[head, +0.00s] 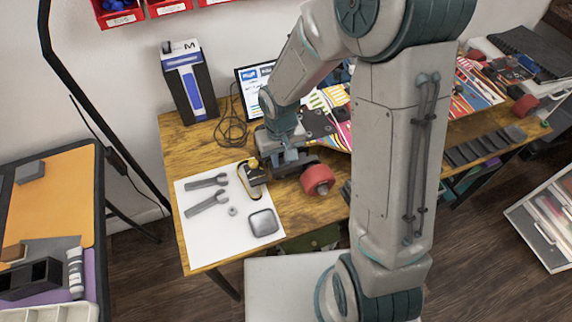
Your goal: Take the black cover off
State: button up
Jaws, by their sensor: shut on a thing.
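My gripper (262,172) is low over the table, beside the right edge of a white sheet (205,240). It is shut on a small black thing with yellow on it (249,178); I cannot tell for sure whether this is the black cover. A colourful board (335,132) lies on the table behind my wrist, partly hidden by my arm. A red wheel (318,179) is just right of the gripper. A dark plate with holes (315,122) shows on the board.
Two grey wrench-like tools (207,203), a small ring (233,211) and a grey rounded dish (263,222) lie on the sheet. A black-and-blue box (188,85), a loose cable (231,130) and a screen (252,85) stand behind.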

jog(key=shift+r+p, duration=1.85)
jog(key=shift+r, duration=0.7)
notch_tip(320, 180, up, 7)
jog(key=p, duration=0.5)
